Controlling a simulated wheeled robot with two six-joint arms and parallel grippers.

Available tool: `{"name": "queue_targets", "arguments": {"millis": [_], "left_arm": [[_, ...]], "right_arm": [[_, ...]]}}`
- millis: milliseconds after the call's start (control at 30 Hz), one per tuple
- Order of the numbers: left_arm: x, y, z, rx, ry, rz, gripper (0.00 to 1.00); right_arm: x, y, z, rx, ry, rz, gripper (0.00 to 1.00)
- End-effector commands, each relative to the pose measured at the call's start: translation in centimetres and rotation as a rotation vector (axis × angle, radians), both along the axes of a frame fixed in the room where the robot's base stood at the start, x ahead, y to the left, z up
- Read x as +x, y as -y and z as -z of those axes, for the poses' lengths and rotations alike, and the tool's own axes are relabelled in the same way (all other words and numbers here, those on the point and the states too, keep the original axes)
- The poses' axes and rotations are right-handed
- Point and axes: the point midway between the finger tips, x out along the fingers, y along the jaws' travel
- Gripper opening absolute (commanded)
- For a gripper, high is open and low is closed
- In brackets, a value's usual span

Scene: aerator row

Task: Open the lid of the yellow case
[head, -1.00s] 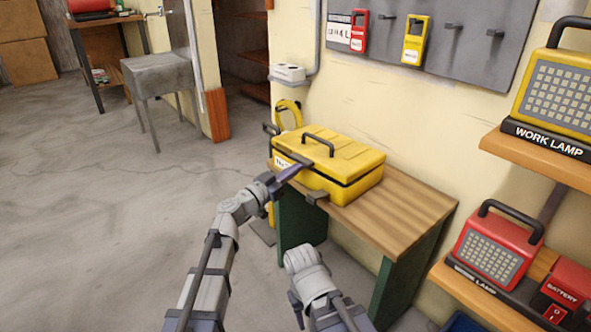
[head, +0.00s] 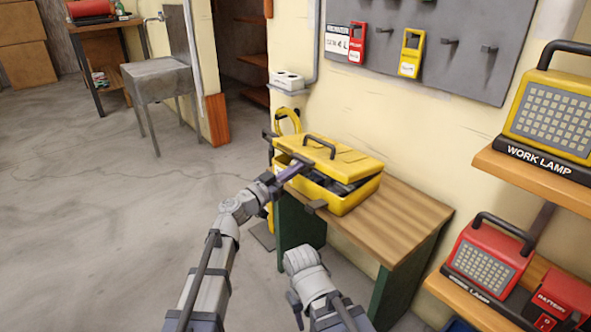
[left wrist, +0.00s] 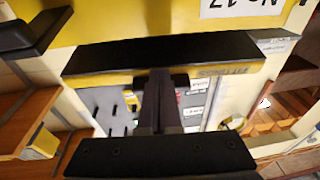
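The yellow case (head: 334,190) sits on a wooden-topped bench (head: 405,213). Its lid (head: 325,152) is partly raised along the front, with a dark gap showing dark contents inside. My left gripper (head: 286,174) is at the lid's front edge, against its dark front tab (head: 300,161). In the left wrist view its dark fingers (left wrist: 161,95) look closed together, with their tips at a black bar (left wrist: 165,60) below a yellow surface with an upside-down label. I cannot see them gripping the bar. My right arm shows low in the head view, but its fingers do not.
To the right, shelves hold a yellow work lamp (head: 552,105) and a red one (head: 487,255). A tool board (head: 440,45) hangs behind. The floor at left is open.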

Motion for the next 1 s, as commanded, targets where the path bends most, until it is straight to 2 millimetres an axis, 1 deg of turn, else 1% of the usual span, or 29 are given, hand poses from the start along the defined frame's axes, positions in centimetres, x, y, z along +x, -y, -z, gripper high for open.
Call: {"name": "queue_targets", "arguments": {"millis": [167, 267, 667, 1000], "left_arm": [[0.0, 0.0, 0.0, 0.000, 0.000, 0.000, 0.00], [0.1, 0.1, -0.3, -0.001, -0.001, 0.001, 0.00], [0.6, 0.8, -3.0, 0.000, 0.000, 0.001, 0.00], [0.6, 0.8, -3.0, 0.000, 0.000, 0.001, 0.00]], "right_arm": [[0.0, 0.0, 0.0, 0.000, 0.000, 0.000, 0.50], [0.0, 0.0, -0.3, 0.000, 0.000, 0.000, 0.50], [0.0, 0.0, -3.0, 0.000, 0.000, 0.000, 0.50], [0.0, 0.0, -3.0, 0.000, 0.000, 0.000, 0.50]]}}
